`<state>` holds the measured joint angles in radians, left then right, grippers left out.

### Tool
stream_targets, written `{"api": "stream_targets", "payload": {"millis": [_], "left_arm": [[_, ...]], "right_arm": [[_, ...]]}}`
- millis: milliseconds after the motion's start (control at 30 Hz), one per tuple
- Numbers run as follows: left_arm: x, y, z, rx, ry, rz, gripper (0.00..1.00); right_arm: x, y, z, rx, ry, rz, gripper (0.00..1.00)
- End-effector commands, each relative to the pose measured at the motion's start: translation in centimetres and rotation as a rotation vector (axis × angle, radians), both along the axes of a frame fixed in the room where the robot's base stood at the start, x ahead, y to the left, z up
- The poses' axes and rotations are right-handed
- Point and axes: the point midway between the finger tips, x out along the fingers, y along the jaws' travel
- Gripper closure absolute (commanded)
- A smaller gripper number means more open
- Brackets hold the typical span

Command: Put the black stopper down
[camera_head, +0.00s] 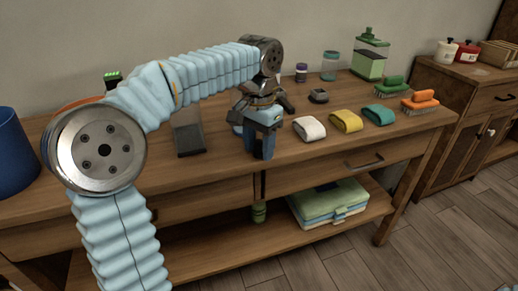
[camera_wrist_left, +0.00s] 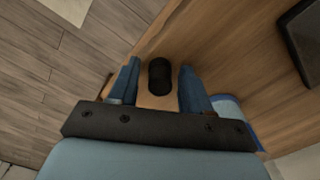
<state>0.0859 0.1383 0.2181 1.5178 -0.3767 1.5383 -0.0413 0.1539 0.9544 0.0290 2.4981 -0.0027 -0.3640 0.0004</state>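The black stopper (camera_wrist_left: 159,76) shows in the left wrist view as a short dark cylinder between the two blue fingers of my left gripper (camera_wrist_left: 158,88). The fingers are apart, with a narrow gap on each side of the stopper. In the head view my left gripper (camera_head: 260,149) points down at the front edge of the wooden table (camera_head: 225,168). The stopper is not distinguishable there behind the fingers. Whether it rests on the wood is hard to tell. My right gripper is not in view.
A dark stand (camera_head: 188,138) is left of the gripper. White (camera_head: 309,128), yellow (camera_head: 346,121) and teal (camera_head: 379,115) pieces lie to the right, with a small dark object (camera_head: 318,96) behind. A blue bin (camera_head: 14,155) is far left. A case (camera_head: 328,203) sits on the lower shelf.

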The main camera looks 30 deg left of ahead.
Motion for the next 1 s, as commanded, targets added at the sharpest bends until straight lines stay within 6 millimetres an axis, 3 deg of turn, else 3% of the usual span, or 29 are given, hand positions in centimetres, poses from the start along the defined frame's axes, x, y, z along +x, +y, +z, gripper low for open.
{"api": "stream_targets", "payload": {"millis": [33,300,667,833,1000], "left_arm": [[0.0,0.0,0.0,0.0,0.0,0.0,0.6],[0.0,0.0,0.0,0.0,0.001,0.0,1.0],[0.0,0.0,0.7,0.0,0.001,0.0,1.0],[0.1,0.0,3.5,-0.001,-0.003,-0.001,1.0],[-0.2,-3.8,7.8,-0.002,-0.003,-0.007,1.0]], "right_arm": [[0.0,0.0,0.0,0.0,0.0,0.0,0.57],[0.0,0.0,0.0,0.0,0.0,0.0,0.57],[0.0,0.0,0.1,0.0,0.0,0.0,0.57],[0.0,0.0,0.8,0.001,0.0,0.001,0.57],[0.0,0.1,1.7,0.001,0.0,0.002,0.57]]}}
